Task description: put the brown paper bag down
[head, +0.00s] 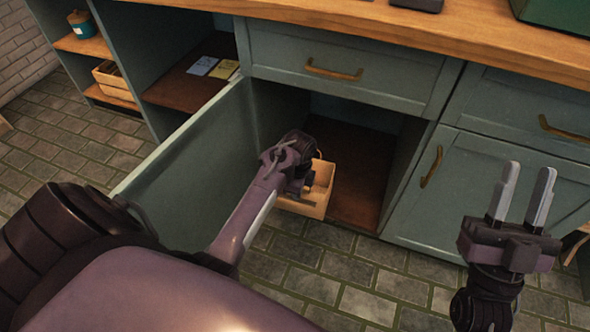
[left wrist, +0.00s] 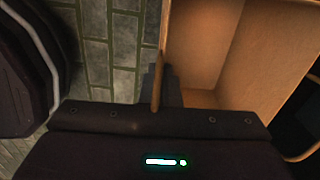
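I see no brown paper bag in either view. My left gripper (left wrist: 159,84) is shut on the thin wall of an open wooden box (left wrist: 205,45), with one finger on each side of the wall. In the head view the box (head: 319,192) sits at the front of the open lower cabinet, partly hidden by my left arm. What I see of its inside is empty. My right gripper (head: 521,192) is open and empty, fingers pointing up, in front of the closed cabinet at the right.
The open cabinet door (head: 190,165) stands beside my left arm. A shelf at the left holds a teal pot (head: 82,24) and a wooden crate (head: 114,80). Papers (head: 212,67) lie in the middle compartment. A wooden counter (head: 330,28) runs above. The tiled floor (head: 365,270) is clear in front.

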